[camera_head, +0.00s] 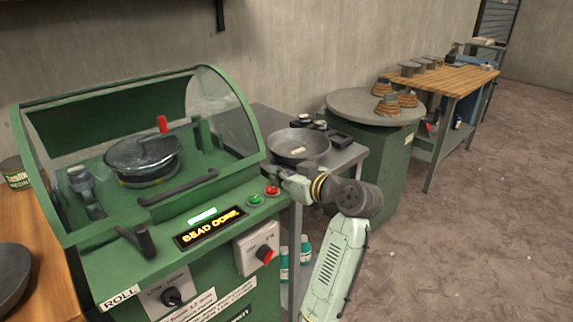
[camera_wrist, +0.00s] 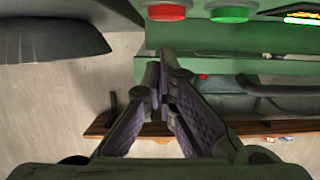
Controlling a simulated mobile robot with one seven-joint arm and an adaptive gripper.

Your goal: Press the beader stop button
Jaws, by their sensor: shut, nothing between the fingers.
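The green beader machine (camera_head: 225,190) stands at the left with its clear curved cover down. A red button (camera_head: 272,190) and a green button (camera_head: 256,199) sit side by side on the front right corner of its panel. The wrist view shows the red button (camera_wrist: 167,11) and the green button (camera_wrist: 230,14) at its top edge. My gripper (camera_head: 272,172) is shut and empty, just behind the red button in the head view. Its fingers (camera_wrist: 163,62) point near the buttons in the wrist view. I cannot see any contact with a button.
A dark metal bowl (camera_head: 300,148) rests on the grey side table (camera_head: 345,158), close behind my gripper. A lit display (camera_head: 210,228) and a red selector knob (camera_head: 264,253) are on the machine's front. Open floor (camera_head: 460,240) lies to the right.

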